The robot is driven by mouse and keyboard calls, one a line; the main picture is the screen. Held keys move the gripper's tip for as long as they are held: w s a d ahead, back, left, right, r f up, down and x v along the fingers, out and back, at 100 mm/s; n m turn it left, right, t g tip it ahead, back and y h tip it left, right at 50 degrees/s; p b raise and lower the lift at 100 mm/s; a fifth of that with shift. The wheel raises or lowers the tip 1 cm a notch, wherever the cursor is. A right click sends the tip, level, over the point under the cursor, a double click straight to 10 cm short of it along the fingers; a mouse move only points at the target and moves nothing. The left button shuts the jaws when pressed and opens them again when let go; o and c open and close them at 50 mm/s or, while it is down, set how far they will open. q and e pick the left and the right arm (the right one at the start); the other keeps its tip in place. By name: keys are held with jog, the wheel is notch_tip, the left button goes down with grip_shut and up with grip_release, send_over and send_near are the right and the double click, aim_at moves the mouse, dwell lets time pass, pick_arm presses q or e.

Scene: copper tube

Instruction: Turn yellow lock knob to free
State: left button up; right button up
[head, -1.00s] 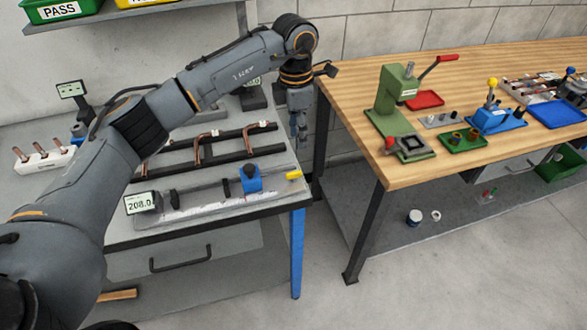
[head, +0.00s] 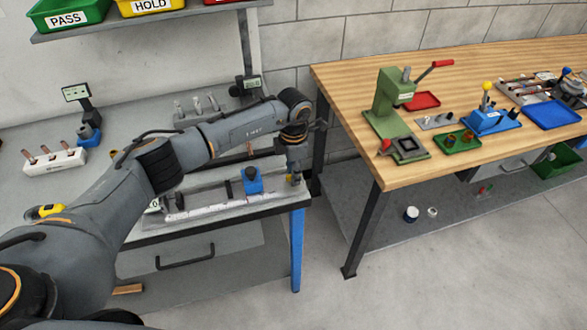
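The measuring fixture (head: 215,206) lies along the front edge of the grey bench, with a blue block (head: 252,181) on it. The yellow lock knob (head: 296,178) is at the fixture's right end and shows only as a small patch of yellow. My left gripper (head: 291,176) points down right at the knob and covers most of it. The fingers are too small and overlapped to tell whether they are open, shut or touching the knob. The fixture's display is mostly hidden behind my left arm. My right gripper is out of view.
A wooden bench (head: 340,82) stands to the right, with a green press (head: 393,105), a red tray (head: 422,101) and a blue fixture (head: 491,121). A gap separates the benches. A white block with copper pieces (head: 54,162) is at the left. My arm hides the grey bench's middle.

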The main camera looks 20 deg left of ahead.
pick_arm(q)
jog(key=shift+f, duration=0.1)
grip_shut()
jog(key=shift+n, duration=0.4)
jog(key=shift+n+b, duration=0.85)
jog(key=shift+n, duration=0.05)
jog(key=n+b, duration=0.2)
jog(key=n, duration=0.2)
jog(key=shift+n, duration=0.3)
jog(key=n+b, duration=0.1)
jog(key=n, duration=0.4)
jog(key=n+b, duration=0.1)
jog(key=n, duration=0.4)
jog(key=shift+n, duration=0.3)
